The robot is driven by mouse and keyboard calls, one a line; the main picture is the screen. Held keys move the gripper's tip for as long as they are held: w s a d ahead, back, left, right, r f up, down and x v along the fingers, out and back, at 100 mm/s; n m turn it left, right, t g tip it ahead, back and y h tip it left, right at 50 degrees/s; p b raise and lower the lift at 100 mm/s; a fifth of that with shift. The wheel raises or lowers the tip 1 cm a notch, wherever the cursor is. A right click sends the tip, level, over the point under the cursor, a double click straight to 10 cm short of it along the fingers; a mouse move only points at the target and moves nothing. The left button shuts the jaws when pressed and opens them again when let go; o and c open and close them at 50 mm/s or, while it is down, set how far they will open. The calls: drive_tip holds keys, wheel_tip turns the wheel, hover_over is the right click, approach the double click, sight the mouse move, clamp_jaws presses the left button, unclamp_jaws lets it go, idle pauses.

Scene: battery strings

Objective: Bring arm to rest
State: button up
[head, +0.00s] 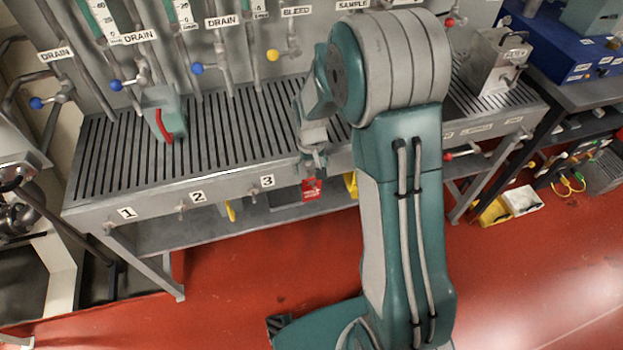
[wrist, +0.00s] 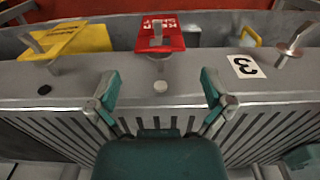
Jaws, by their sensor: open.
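My arm rises in the middle of the head view and bends over toward the slatted grey bench (head: 215,190). My gripper (head: 315,165) is at the bench's front edge, right of the number 3 label. In the wrist view my gripper (wrist: 162,108) is open, its two fingers spread with nothing between them. Just beyond the fingertips a red tag (wrist: 160,38) hangs on a metal hook at the front edge. The red tag also shows below my gripper in the head view (head: 311,188).
A teal block with a red handle (head: 164,115) stands on the slats at left. A metal box (head: 494,60) stands on the right end. Pipes with blue-knobbed valves (head: 116,85) line the back. A yellow tag (wrist: 75,42) hangs beside the red one. Red floor lies in front.

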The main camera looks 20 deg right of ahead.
drive_tip(key=shift+r, duration=2.3)
drive_tip(key=s+r+t, duration=0.3)
drive_tip(key=s+r, duration=0.6)
drive_tip(key=r, duration=0.5)
drive_tip(key=s+r+t, duration=0.1)
drive_tip(key=s+r, duration=0.2)
drive_tip(key=s, duration=0.3)
drive_tip(key=s+r+t, duration=0.1)
drive_tip(key=s+r, duration=0.2)
drive_tip(key=s, duration=0.4)
drive_tip(key=shift+s+r+t, duration=0.2)
drive_tip(key=shift+r+t, duration=0.05)
drive_tip(key=shift+t, duration=0.15)
